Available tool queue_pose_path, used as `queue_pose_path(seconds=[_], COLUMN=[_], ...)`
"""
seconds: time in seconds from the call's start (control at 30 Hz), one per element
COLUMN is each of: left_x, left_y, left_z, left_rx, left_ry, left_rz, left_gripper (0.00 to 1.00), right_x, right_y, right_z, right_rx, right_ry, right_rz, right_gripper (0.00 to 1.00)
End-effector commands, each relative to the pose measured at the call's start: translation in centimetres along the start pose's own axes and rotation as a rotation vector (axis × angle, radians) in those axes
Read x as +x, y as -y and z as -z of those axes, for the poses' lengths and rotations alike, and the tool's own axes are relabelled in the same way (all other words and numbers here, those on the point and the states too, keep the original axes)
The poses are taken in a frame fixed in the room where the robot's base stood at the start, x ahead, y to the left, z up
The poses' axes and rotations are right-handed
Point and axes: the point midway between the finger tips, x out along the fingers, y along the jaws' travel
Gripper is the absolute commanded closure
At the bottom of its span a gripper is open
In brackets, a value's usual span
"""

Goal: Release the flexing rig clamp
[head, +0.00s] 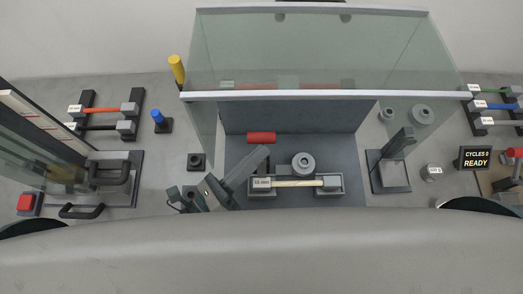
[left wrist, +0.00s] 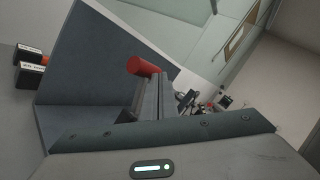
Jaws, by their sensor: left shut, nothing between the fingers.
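My left gripper (head: 262,152) reaches in over the grey-blue tray floor from the front left, with its fingers closed and empty. Its tip is just in front of a red cylinder (head: 261,138) lying crosswise; I cannot tell whether they touch. In the left wrist view the red cylinder (left wrist: 143,67) shows just beyond the fingers (left wrist: 150,92). At the far right edge a red-handled part (head: 514,152) stands beside a black display (head: 475,158) reading "CYCLES 0 READY"; it is partly cut off. Which red part belongs to the clamp is unclear. My right gripper is not seen.
A pale cable sample (head: 293,183) lies in a holder right of my gripper, with a round grey weight (head: 303,164) behind it. A glass panel (head: 310,60) hangs above the back. A dark post (head: 397,145) stands on the right. Cable racks (head: 102,110) are at left.

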Motion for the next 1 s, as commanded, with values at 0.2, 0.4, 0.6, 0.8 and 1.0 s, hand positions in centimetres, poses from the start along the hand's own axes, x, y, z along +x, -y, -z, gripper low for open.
queue_pose_path(seconds=[0.2, 0.4, 0.6, 0.8, 1.0], left_x=[0.18, 0.31, 0.44, 0.57, 0.71], left_y=[-0.11, -0.20, -0.30, -0.40, -0.49], left_z=[-0.14, -0.23, -0.32, -0.42, -0.53], left_rx=[0.000, 0.000, 0.000, -0.001, -0.001], left_ry=[0.000, 0.000, 0.000, 0.000, 0.000], left_rz=[0.000, 0.000, 0.000, 0.000, 0.000], left_gripper=[1.00, 1.00, 1.00, 1.00, 1.00], right_x=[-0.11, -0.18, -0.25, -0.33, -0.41], right_y=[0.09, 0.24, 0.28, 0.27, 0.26], right_z=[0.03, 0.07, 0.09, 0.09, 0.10], right_rx=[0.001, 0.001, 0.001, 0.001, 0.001], right_ry=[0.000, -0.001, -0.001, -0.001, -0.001], right_rz=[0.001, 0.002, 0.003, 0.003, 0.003], right_gripper=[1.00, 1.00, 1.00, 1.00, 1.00])
